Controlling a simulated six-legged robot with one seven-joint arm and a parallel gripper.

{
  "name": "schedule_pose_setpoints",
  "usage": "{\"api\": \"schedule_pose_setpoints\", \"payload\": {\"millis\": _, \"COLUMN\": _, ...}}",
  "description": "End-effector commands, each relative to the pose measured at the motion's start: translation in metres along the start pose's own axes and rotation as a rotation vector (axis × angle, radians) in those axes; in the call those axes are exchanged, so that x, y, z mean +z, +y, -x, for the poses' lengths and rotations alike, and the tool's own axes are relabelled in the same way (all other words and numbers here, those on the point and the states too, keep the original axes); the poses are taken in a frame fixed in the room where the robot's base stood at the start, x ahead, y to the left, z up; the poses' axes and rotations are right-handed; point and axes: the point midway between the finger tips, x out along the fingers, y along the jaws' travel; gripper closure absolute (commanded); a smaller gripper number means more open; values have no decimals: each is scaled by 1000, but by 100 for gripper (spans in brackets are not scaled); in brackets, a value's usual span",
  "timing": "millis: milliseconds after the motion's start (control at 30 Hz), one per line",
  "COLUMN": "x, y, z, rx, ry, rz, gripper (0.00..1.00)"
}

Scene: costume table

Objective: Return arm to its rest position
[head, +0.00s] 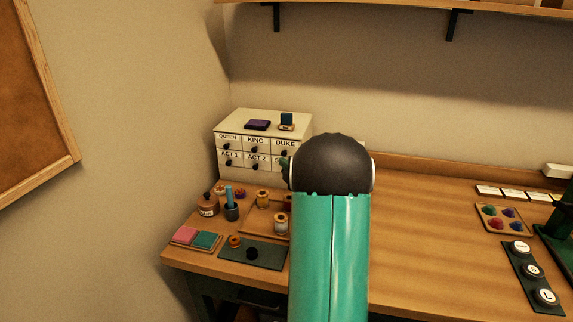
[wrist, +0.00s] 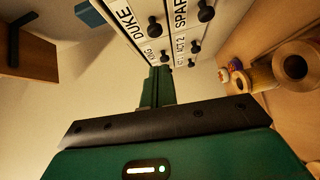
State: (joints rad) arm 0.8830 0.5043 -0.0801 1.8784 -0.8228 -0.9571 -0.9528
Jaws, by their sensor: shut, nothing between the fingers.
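My arm, a teal link with a dark rounded joint, rises up the middle of the head view and stands in front of the table. My gripper (wrist: 159,80) shows in the wrist view with its green fingers together and nothing between them. It points toward the white drawer cabinet (head: 262,124), whose labelled fronts and black knobs also show at the top of the wrist view (wrist: 165,22). In the head view my gripper is mostly hidden behind the arm. I cannot tell the exact gap between the fingertips and the cabinet.
Thread spools (head: 263,199), a jar (head: 208,206) and pink and green pads (head: 185,236) crowd the table's left end. A paint palette (head: 503,218) and a dark strip with white round buttons (head: 533,270) lie at right. The table (head: 430,235) between is clear. A shelf (head: 400,5) hangs above.

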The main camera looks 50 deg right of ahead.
Motion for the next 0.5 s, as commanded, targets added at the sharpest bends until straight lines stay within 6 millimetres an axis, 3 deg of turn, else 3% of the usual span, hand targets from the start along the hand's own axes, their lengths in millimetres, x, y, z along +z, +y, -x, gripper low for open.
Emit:
{"api": "schedule_pose_setpoints", "payload": {"millis": 300, "x": 1, "y": 1, "z": 61, "rx": 0, "ry": -2, "rz": 0, "gripper": 100}}
{"api": "schedule_pose_setpoints", "payload": {"millis": 500, "x": 1, "y": 0, "z": 86, "rx": 0, "ry": -2, "rz": -1, "gripper": 100}}
